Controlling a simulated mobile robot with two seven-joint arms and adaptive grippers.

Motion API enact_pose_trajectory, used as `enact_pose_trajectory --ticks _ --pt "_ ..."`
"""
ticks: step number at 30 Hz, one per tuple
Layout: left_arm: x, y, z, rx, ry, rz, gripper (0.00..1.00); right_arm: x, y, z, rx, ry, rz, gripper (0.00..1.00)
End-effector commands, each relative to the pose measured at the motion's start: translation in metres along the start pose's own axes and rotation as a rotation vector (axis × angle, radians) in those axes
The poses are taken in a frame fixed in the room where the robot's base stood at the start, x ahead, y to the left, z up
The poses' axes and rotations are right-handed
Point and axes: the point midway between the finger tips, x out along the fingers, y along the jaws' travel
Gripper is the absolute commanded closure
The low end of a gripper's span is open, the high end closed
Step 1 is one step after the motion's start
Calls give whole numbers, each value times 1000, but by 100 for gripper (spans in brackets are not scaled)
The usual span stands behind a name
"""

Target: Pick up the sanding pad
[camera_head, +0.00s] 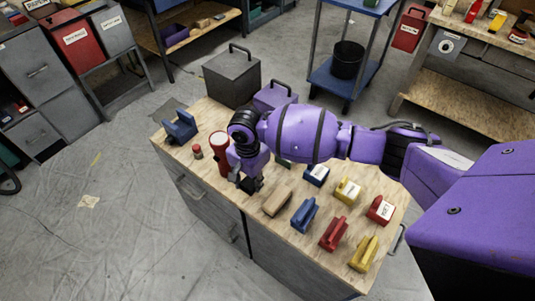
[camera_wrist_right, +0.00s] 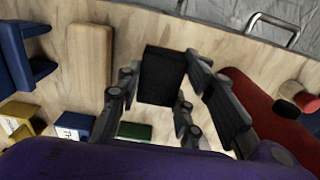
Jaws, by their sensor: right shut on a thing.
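My right gripper (camera_head: 247,184) is low over the wooden top of the workbench (camera_head: 200,182), with its fingers closed on a small black block (camera_head: 254,186). In the right wrist view the black block (camera_wrist_right: 162,76), seemingly the sanding pad, sits between the fingers of the right gripper (camera_wrist_right: 163,88). I cannot tell whether it touches the bench top. A tan wooden block (camera_head: 278,201) lies just right of the gripper and also shows in the wrist view (camera_wrist_right: 90,68). My left gripper is not in view.
Blue (camera_head: 304,215), red (camera_head: 333,235) and yellow (camera_head: 363,254) handled tools line the bench front. Labelled blue (camera_head: 316,175), yellow (camera_head: 347,190) and red (camera_head: 380,210) blocks sit behind. A red cylinder (camera_head: 219,152) stands close left of the gripper. A grey box (camera_head: 232,77) stands behind.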

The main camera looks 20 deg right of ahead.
Motion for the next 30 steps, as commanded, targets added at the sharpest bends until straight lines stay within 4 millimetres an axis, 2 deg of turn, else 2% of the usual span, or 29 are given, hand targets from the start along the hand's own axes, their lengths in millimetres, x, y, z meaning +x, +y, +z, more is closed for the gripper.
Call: enact_pose_trajectory --ticks 1,6,9,15,21,30 --pt "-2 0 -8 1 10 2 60 -18 7 -7 2 8 -8 88" --pt "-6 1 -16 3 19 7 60 -58 39 -19 2 10 -9 88" --pt "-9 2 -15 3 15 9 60 -65 67 -27 2 7 -1 88" --pt "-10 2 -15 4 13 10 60 -80 104 -40 2 5 0 88" --pt "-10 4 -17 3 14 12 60 -87 120 -45 1 2 1 88" --pt "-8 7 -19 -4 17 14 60 -88 123 -46 1 2 1 88"
